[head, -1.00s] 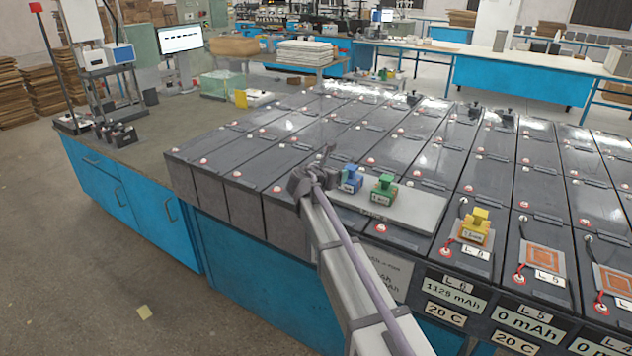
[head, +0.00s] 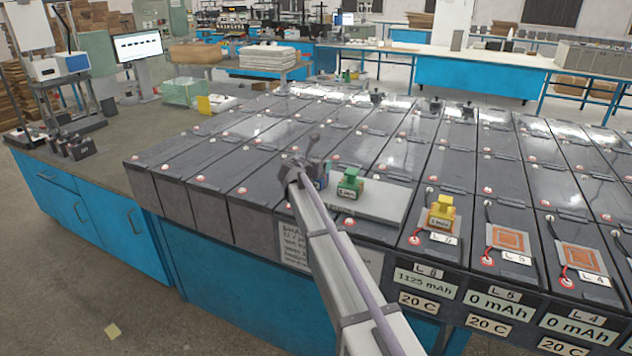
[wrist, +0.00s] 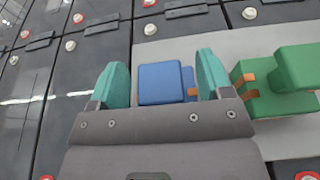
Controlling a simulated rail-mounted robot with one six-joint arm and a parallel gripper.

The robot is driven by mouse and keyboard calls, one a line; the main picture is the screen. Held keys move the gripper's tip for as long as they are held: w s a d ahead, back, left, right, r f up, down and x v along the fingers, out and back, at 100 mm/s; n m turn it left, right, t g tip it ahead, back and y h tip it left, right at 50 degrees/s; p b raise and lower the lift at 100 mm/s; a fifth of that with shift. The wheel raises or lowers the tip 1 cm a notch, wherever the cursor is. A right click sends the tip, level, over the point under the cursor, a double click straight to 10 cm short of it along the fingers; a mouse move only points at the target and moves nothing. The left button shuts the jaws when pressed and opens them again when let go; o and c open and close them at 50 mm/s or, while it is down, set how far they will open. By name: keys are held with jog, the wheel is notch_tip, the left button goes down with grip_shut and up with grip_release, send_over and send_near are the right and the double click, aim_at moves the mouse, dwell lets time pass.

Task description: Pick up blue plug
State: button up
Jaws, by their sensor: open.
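The blue plug (wrist: 162,84) lies on the light grey plate (wrist: 215,48), and in the wrist view it shows between the two teal fingers of my gripper (wrist: 162,84). The fingers are open, one on each side of it, with a gap to the left finger. In the head view my gripper (head: 308,168) hides most of the blue plug (head: 323,180). The green plug (wrist: 278,82) sits on the same plate just right of the right finger. It also shows in the head view (head: 348,184).
A yellow plug (head: 440,213) stands on the battery labelled L 6, right of the plate. Batteries with orange-topped pads (head: 508,240) are further right. Rows of dark batteries (head: 240,165) with raised terminals surround the plate. The grey bench top (head: 95,170) lies at the left.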

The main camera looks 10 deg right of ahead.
jog(key=shift+s+r, duration=0.1)
jog(key=shift+c, duration=0.2)
grip_shut()
dwell(0.4)
